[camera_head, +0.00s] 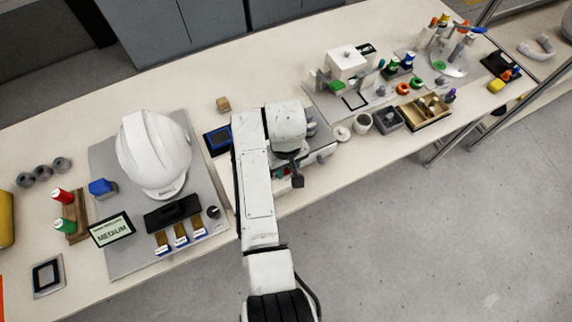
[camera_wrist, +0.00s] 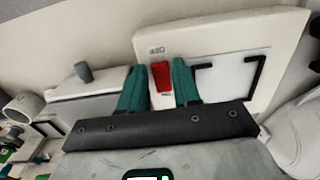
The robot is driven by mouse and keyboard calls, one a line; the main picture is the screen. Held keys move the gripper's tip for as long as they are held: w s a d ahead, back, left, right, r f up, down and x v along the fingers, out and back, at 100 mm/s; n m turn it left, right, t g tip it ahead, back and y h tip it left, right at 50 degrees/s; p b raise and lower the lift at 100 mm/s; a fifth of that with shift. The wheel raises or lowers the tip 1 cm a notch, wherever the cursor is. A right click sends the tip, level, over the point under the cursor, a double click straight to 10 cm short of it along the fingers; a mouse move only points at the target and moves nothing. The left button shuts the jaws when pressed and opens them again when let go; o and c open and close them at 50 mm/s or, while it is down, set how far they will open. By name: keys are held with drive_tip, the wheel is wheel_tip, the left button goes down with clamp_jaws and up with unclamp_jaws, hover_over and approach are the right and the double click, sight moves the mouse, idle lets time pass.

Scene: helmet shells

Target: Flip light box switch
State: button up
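The light box (camera_wrist: 285,45) is a cream panel in the upper part of the wrist view, with a white plate framed by black corner brackets. Its red switch (camera_wrist: 161,77) sits left of the plate, under small lettering. My gripper (camera_wrist: 157,68) is open, with a green finger on each side of the switch in the picture. I see narrow gaps between switch and fingers; I cannot tell whether anything touches. In the head view my arm covers most of the gripper and the light box.
A white helmet (camera_head: 153,150) stands on a grey board left of my arm, with a "MEDIUM" sign (camera_head: 111,230) in front. Bare table shows behind my arm.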

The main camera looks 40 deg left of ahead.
drive_tip(key=shift+f, duration=0.1)
drive_tip(key=shift+c, duration=0.3)
clamp_jaws()
drive_tip(key=shift+a, duration=0.1)
drive_tip(key=h+b, duration=0.1)
drive_tip(key=g+h+b, duration=0.1)
drive_tip(key=b, duration=0.1)
drive_tip(key=shift+w+a+f, duration=0.15)
drive_tip(key=shift+w+a, duration=0.05)
drive_tip(key=shift+a, duration=0.1)
drive_tip(key=shift+r+h+b, duration=0.25)
drive_tip(key=shift+h+b, duration=0.35)
drive_tip(key=shift+b, duration=0.1)
drive_tip(key=shift+o, duration=0.3)
unclamp_jaws()
drive_tip(key=shift+r, duration=0.1)
